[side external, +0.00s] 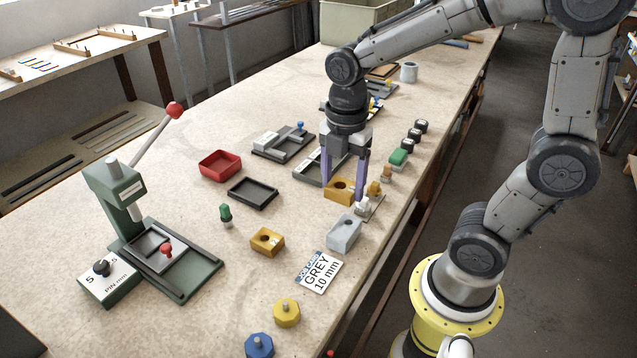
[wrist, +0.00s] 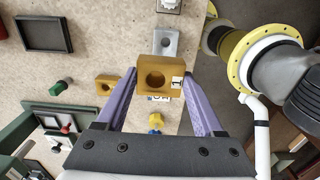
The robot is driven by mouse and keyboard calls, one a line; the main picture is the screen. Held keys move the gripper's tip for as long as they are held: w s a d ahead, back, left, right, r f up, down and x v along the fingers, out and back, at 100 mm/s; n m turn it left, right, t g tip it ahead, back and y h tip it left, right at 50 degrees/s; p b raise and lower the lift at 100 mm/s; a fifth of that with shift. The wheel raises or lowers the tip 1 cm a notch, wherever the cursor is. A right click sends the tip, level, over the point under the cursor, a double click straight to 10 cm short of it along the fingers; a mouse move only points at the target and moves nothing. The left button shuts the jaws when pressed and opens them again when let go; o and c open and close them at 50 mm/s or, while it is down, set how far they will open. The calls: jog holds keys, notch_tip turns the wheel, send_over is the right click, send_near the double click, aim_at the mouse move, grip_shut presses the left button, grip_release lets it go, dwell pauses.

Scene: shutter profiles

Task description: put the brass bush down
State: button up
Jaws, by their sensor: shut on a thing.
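The brass bush (side external: 339,190) is a brass-coloured block with a round hole and a small white label. My gripper (side external: 345,180) is shut on it, with one purple finger at each side. In the wrist view the bush (wrist: 157,78) sits between the fingertips of my gripper (wrist: 160,72) and looks larger than the similar block on the bench, so it seems held above the surface. Its underside is hidden. A second brass block (side external: 267,241) with a hole lies on the bench (side external: 130,185). A grey block (side external: 344,233) with a hole stands just in front of the held bush.
A job card (side external: 319,271) reads GREY 10 mm. A red tray (side external: 220,165), a black tray (side external: 252,193) and a green press (side external: 120,195) are to the left. Small pieces (side external: 374,190) crowd the right edge. Bare bench lies between the black tray and the brass block.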

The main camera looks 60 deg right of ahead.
jog(key=shift+s+r, duration=0.25)
jog(key=shift+s, duration=0.2)
jog(key=shift+s+r, duration=0.2)
jog(key=shift+s, duration=0.25)
jog(key=shift+r, duration=0.3)
jog(key=w+r, duration=0.2)
jog(key=w, duration=0.4)
send_over(253, 193)
jog(key=s, duration=0.1)
notch_tip(253, 193, down, 10)
jog(key=shift+f, duration=0.15)
jog(key=shift+w+f, duration=0.45)
jog(key=shift+f, duration=1.7)
jog(key=shift+f, duration=0.1)
